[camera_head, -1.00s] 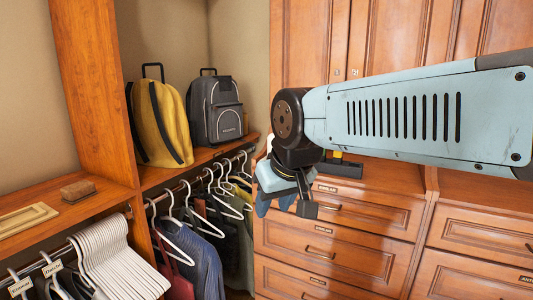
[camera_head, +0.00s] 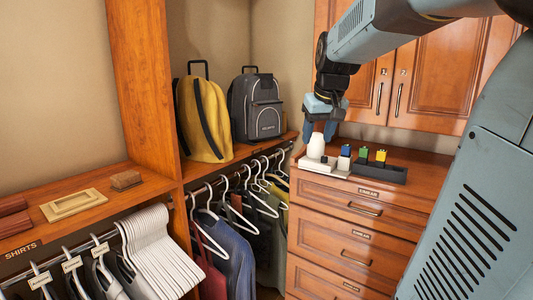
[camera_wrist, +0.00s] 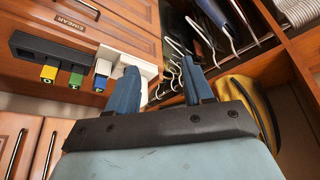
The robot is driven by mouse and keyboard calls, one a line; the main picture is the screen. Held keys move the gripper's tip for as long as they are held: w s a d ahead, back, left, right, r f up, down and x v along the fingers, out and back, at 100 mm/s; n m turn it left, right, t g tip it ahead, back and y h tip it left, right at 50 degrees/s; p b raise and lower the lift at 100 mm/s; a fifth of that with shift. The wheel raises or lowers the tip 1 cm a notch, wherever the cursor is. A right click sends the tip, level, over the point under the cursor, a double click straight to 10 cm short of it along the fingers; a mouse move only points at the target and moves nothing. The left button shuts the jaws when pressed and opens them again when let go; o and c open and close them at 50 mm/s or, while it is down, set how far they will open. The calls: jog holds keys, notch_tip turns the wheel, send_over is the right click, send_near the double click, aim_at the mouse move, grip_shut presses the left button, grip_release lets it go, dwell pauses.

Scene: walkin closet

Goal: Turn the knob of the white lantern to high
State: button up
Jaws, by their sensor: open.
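A small white rounded object (camera_head: 316,147), which looks like the white lantern, stands on a white tray (camera_head: 322,172) on top of the drawer cabinet. Its knob cannot be made out. My gripper (camera_head: 319,131) points down just above and around the object's top in the head view; contact cannot be told. In the wrist view my gripper (camera_wrist: 159,66) has its two blue fingers spread with nothing seen between them. The white tray (camera_wrist: 140,63) is behind the left finger there, and a sliver of white object (camera_wrist: 144,97) shows beside it.
A white-and-blue block (camera_head: 344,160) stands close to the lantern. Backpacks, hanging clothes and shelves lie to the left; cabinet doors (camera_head: 395,100) rise behind.

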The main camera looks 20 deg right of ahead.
send_near(325, 157)
jog(key=x, duration=0.8)
jog(key=shift+w+f, duration=0.3)
jog(key=shift+c, duration=0.5)
grip_shut()
